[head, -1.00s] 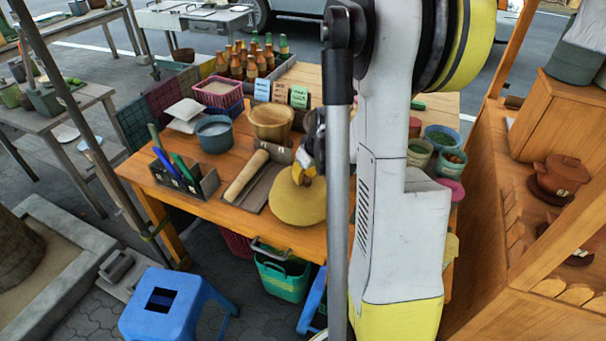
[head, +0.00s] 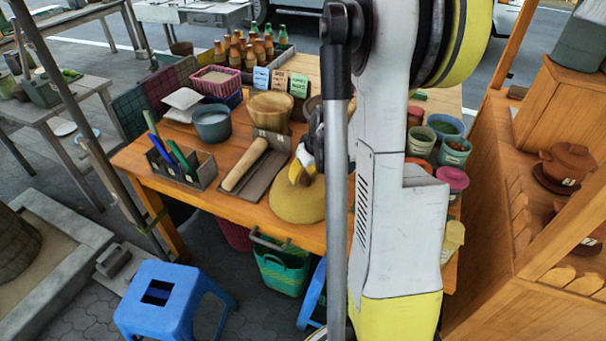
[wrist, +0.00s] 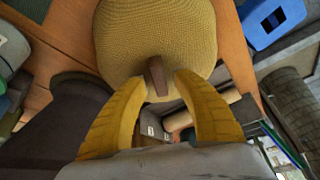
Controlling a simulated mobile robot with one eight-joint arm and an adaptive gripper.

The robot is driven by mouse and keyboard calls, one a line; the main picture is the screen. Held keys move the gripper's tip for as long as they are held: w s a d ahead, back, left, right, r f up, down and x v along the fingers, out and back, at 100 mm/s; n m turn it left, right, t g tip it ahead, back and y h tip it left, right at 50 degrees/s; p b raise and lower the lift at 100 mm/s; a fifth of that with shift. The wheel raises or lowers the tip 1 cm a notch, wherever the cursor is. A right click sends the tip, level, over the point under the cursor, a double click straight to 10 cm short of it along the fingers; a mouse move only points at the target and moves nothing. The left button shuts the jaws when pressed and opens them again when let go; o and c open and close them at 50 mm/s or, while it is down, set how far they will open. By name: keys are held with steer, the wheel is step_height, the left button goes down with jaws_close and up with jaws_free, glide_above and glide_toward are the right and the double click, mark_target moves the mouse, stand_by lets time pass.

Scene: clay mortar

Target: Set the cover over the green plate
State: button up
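The cover is a tan woven dome (head: 297,203) at the front edge of the wooden table, left of my arm. In the wrist view the cover (wrist: 155,40) fills the upper middle, with its brown handle (wrist: 157,76) pointing toward my gripper. My gripper (wrist: 161,80) has its two yellow fingers spread on either side of the handle, with small gaps showing. In the head view my gripper (head: 302,173) is at the top of the cover, partly hidden by my arm. I cannot make out the green plate in either view; my arm blocks part of the table.
Left of the cover are a rolling pin (head: 244,165) on a board, a tool box (head: 181,165), a grey-blue bucket (head: 212,124) and a wooden bowl (head: 270,110). Pots (head: 454,150) stand right of my arm. A wooden shelf (head: 540,250) borders the right side.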

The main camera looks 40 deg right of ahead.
steer(key=v, duration=1.2)
steer(key=s+a+r, duration=0.1)
steer(key=s+a, duration=0.1)
steer(key=a, duration=0.7)
steer(key=s+a+r+n+t, duration=0.1)
steer(key=s+a+r, duration=0.1)
steer(key=a, duration=0.8)
steer(key=s+a+r+t, duration=0.1)
steer(key=s+a+r, duration=0.1)
steer(key=a, duration=0.7)
steer(key=shift+s+a+r+y, duration=0.25)
steer(key=shift+s+a+y, duration=0.1)
steer(key=shift+s, duration=0.15)
